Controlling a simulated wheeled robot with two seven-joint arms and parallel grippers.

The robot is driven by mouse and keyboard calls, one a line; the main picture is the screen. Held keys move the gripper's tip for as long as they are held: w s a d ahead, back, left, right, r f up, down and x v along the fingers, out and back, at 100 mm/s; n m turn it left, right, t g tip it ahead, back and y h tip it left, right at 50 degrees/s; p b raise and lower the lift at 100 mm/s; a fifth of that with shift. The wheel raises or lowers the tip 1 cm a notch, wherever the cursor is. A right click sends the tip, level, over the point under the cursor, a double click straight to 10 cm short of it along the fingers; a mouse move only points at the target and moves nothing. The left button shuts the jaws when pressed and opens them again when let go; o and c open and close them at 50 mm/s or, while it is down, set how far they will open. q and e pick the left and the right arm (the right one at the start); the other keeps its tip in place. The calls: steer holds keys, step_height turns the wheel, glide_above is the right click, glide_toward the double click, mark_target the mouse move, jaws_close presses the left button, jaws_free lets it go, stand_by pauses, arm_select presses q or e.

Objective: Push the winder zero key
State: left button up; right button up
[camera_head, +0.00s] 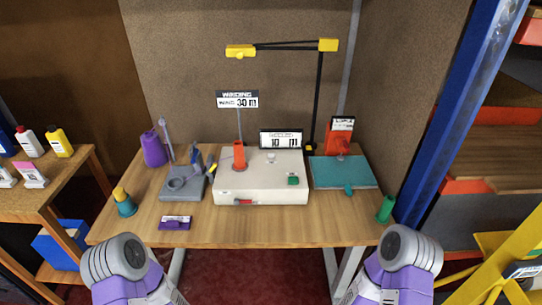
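The winder looks to be the white box (230,187) in the middle of the wooden table. A display reading about 10 m (281,140) stands at its back edge. A green key (293,180) sits on its top at the front right, and a pale round knob (271,157) sits behind it. A small red piece (243,201) is on its front face. I cannot read which key is the zero key. Only purple and grey links of my two arms show at the bottom edge, in front of the table; both grippers are out of view.
An orange-red cylinder (239,155) stands on the box's left. A sign reading WINDING 30 m (237,99) rises behind. A teal pad (339,174) lies right, a grey tool base (181,184) left. A black lamp arm with yellow ends (328,45) hangs above.

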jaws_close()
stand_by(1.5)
